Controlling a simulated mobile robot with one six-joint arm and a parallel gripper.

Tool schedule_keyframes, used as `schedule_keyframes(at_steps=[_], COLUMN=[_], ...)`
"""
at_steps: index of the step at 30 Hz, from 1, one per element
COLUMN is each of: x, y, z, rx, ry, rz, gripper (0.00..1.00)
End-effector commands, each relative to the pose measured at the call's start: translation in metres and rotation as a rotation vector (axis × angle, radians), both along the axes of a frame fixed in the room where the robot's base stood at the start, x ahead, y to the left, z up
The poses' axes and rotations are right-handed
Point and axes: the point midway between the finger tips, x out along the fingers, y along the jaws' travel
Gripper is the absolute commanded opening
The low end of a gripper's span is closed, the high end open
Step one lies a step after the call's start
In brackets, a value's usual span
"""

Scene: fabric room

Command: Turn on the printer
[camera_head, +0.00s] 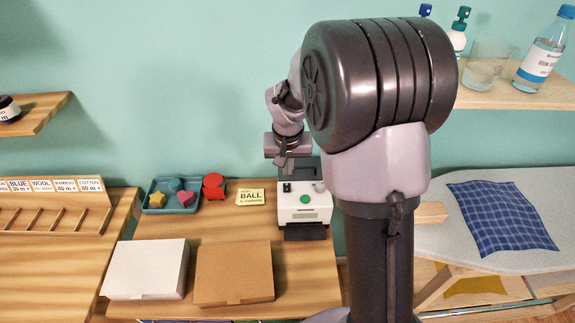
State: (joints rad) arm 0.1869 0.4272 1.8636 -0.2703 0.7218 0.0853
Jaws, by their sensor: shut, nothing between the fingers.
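The printer (318,213) is a small white box with a dark top at the back of the wooden table. Its front has a round green button (305,199), a small black part (287,188) at upper left and a grey round part (319,187) at upper right. A dark slot or tray sticks out at its bottom front. My gripper (283,166) is small in view, points down, and is shut and empty just above the printer's upper left. I cannot tell whether it touches the printer. It hides part of the printer's top.
Left of the printer are a yellow "BALL" card (250,197), a red object (214,187) and a teal tray (150,199) of coloured shapes. White (145,270) and brown (233,273) boxes lie in front. An ironing board with blue cloth (500,218) stands at right.

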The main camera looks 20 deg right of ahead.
Motion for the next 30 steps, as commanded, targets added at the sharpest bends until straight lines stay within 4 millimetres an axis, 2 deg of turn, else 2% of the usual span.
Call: schedule_keyframes(at_steps=[1, 3, 10, 15, 25, 28, 30], x=[0.002, 0.005, 0.005, 0.004, 0.003, 0.003, 0.003], y=[-0.001, -0.002, -0.002, -0.001, -0.001, -0.001, -0.001], z=[-0.015, -0.03, -0.067, -0.075, -0.076, -0.086, -0.082], rx=[0.001, 0.001, 0.0, 0.001, 0.001, 0.0, 0.0], ry=[0.002, 0.001, 0.001, -0.001, -0.001, 0.0, 0.0], rz=[0.0, -0.001, 0.0, 0.0, 0.0, 0.0, 0.0], gripper=[0.0, 0.0, 0.0, 0.0, 0.0, 0.0, 0.0])
